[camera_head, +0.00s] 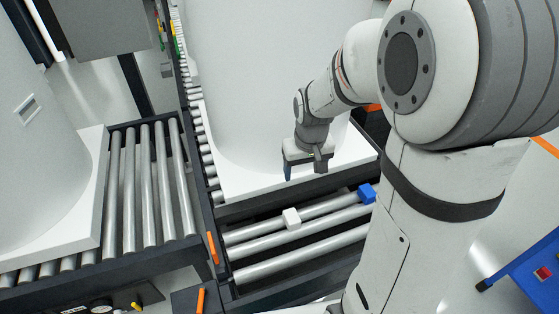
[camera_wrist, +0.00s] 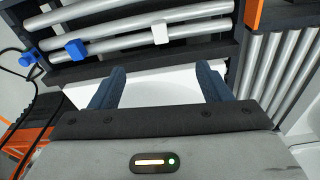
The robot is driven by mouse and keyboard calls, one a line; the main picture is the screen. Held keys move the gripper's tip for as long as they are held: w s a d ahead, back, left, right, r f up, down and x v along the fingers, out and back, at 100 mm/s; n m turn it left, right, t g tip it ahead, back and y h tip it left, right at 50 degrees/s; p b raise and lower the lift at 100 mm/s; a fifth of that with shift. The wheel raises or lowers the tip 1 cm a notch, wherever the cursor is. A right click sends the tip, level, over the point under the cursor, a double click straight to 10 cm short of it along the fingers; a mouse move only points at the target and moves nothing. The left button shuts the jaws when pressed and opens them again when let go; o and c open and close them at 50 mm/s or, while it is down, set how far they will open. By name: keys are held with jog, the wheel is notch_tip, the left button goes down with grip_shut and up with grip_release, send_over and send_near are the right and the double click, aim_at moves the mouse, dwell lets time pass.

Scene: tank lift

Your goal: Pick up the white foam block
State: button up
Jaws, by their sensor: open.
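The white foam block (camera_head: 291,219) is a small white cube resting on the metal rollers of the conveyor in front of the large white tank. In the wrist view the white foam block (camera_wrist: 160,33) shows at the top middle, beyond the fingertips. My gripper (camera_head: 303,172) is above the tank's white base, behind the block in the head view and apart from it. In the wrist view my gripper (camera_wrist: 163,80) has its two dark blue fingers wide apart with nothing between them.
A blue block (camera_head: 367,193) sits on the rollers to the right; it also shows in the wrist view (camera_wrist: 76,49). The white tank (camera_head: 262,80) stands behind the bare rollers (camera_head: 290,262). Another roller conveyor (camera_head: 150,185) is at left. Dark rails and orange brackets (camera_head: 213,248) edge the conveyor.

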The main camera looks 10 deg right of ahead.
jog(key=g+b, duration=0.1)
jog(key=b, duration=0.3)
send_near(293, 218)
jog(key=shift+n, duration=0.6)
jog(key=f+b, duration=0.1)
jog(key=f, duration=0.3)
jog(key=f+b, duration=0.1)
jog(key=f, duration=0.1)
jog(key=shift+w+b, duration=0.25)
jog(key=shift+b, duration=0.1)
notch_tip(293, 218, down, 6)
jog(key=shift+r+b, duration=0.2)
jog(key=shift+b, duration=0.25)
jog(key=shift+c, duration=0.5)
jog(key=c, duration=1)
